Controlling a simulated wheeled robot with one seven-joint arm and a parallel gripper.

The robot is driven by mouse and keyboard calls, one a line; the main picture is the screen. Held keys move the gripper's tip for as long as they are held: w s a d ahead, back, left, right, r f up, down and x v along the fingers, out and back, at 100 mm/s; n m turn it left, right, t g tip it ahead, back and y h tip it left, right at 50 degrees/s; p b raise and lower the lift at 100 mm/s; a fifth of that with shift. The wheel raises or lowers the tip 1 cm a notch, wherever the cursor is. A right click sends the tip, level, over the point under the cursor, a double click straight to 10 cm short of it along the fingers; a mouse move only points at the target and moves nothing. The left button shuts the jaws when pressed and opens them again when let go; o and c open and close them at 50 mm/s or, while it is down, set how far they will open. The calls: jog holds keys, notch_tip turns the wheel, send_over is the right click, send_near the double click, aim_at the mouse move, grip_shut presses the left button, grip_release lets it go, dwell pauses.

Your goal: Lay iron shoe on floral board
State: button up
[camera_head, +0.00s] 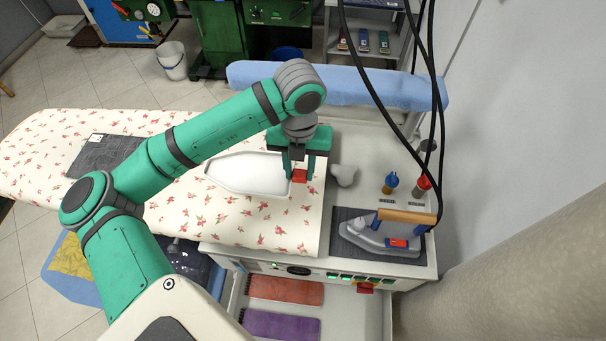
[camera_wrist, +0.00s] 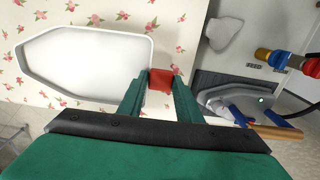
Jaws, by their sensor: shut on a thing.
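The iron shoe (camera_head: 247,174) is a white, shallow, iron-shaped tray with a raised rim and a red tab (camera_head: 300,175) at its right end. My gripper (camera_head: 302,172) is shut on the red tab. The shoe is over the right part of the floral board (camera_head: 235,217), a cream cover with red flowers. In the wrist view the shoe (camera_wrist: 85,62) extends left from my fingertips (camera_wrist: 160,80), over the floral cloth (camera_wrist: 95,14). It looks level. I cannot tell whether it touches the board or hangs just above it.
An iron (camera_head: 380,237) with a wooden handle rests on a dark pad at the right. A dark grey mat (camera_head: 104,156) lies on the board's left. Black cables hang at the right.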

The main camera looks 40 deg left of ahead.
jog(key=shift+w+f, duration=0.55)
jog(key=shift+f, duration=0.15)
jog(key=shift+w+f, duration=0.2)
jog(key=shift+f, duration=1.55)
jog(key=o, duration=1.2)
jog(key=shift+c, duration=0.2)
notch_tip(320, 180, up, 12)
jog(key=shift+r, duration=0.1)
jog(key=shift+d, duration=0.1)
